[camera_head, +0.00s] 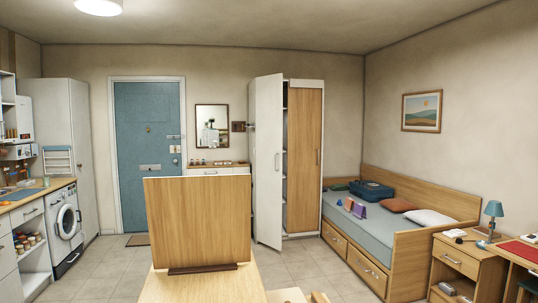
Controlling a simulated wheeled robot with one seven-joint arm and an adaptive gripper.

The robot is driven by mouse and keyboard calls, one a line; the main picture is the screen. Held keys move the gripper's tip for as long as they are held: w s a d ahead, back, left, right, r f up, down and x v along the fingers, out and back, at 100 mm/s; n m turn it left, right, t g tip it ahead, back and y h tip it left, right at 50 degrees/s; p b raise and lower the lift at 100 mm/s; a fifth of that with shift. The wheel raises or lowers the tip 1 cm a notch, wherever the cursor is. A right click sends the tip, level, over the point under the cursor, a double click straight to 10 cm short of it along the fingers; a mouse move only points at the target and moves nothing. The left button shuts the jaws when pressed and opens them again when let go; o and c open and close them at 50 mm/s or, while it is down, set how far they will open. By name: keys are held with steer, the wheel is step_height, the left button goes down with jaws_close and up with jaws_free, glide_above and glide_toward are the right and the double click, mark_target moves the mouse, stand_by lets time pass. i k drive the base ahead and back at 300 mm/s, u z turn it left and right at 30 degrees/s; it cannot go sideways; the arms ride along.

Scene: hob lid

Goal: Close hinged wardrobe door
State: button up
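The wardrobe (306,82) stands against the back wall, right of centre. Its white hinged door (268,160) is swung open toward me and shows its face with a handle near its edge. Through the narrow gap beside it I see dark shelves inside. The wood-coloured door (304,160) on the right has a vertical handle and looks closed. The lower left of the wardrobe is partly hidden behind the open door. My gripper is not in view.
An upright wooden panel (198,220) on a wooden table (205,285) blocks the near middle. A bed (400,245) stands right of the wardrobe, with a bedside cabinet (465,262) nearer. A washing machine (64,225) is at left. Tiled floor (300,262) is clear before the wardrobe.

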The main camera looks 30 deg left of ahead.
mark_target(269, 89)
steer(key=z, duration=0.9)
steer(key=i, duration=4.1)
steer(key=u, duration=2.6)
steer(key=i, duration=3)
